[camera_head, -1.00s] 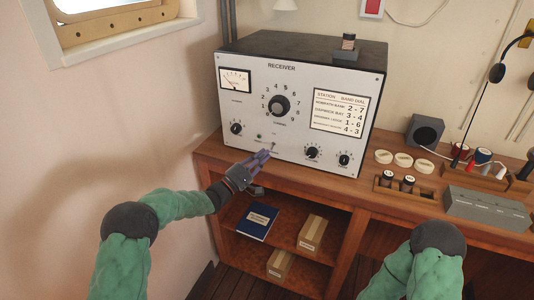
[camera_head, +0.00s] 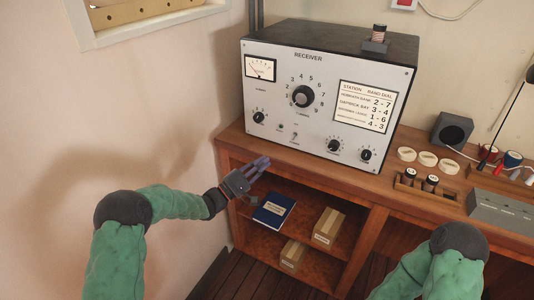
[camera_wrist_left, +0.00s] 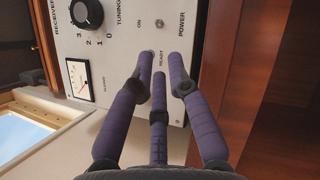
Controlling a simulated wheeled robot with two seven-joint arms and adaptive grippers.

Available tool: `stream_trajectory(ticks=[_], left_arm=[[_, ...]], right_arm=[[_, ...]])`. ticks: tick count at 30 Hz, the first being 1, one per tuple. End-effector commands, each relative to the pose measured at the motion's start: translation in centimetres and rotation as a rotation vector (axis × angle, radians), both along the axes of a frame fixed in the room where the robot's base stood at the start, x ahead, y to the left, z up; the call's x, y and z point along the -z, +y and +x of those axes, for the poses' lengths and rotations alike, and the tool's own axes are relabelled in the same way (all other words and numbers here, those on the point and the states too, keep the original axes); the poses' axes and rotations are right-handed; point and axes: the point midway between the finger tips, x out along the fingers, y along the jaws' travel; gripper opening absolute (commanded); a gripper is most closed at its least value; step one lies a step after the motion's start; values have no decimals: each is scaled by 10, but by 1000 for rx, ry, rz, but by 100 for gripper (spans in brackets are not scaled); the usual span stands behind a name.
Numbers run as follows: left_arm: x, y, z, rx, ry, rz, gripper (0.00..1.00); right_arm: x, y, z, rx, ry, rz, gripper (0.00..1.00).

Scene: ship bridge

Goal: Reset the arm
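The receiver (camera_head: 322,95) is a grey-fronted box with a black top, a meter, dials and a small toggle switch (camera_head: 294,136). In the left wrist view the toggle (camera_wrist_left: 160,23) sits between ON and POWER; I cannot tell its position. My left gripper (camera_head: 262,164) is apart from the receiver, in front of the desk edge and below the panel. Its three purple fingers (camera_wrist_left: 161,62) are extended, with a gap between the tips and nothing held. My right arm shows at the lower right; its gripper is out of view.
The wooden desk (camera_head: 318,168) has a shelf below with a blue book (camera_head: 273,210) and cardboard boxes (camera_head: 328,226). Right of the receiver stand a speaker (camera_head: 452,130), pale rings (camera_head: 427,158), dark cylinders (camera_head: 429,184) and a grey box (camera_head: 503,210). A wall is close at left.

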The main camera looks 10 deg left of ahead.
Motion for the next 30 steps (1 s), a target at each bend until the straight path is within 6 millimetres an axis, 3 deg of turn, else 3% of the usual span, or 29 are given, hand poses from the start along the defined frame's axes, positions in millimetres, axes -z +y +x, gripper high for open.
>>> stream_trajectory(ticks=[5,8,11,15,21,27,30], left_arm=[[5,-4,-2,12,17,9,18],[27,-18,-9,59,86,46,18],[68,-42,-29,144,212,123,18],[139,-74,-76,289,420,279,18],[232,-94,-166,473,676,552,18],[305,-78,-269,627,839,901,18],[330,-62,-311,678,853,1082,18]], right_arm=[[-1,0,0,0,0,0,40],[-2,0,0,0,0,0,40],[-6,0,0,0,0,0,40],[-11,0,0,0,0,0,40],[-18,0,0,0,0,0,40],[-27,0,0,0,0,0,40],[-32,0,0,0,0,0,40]])
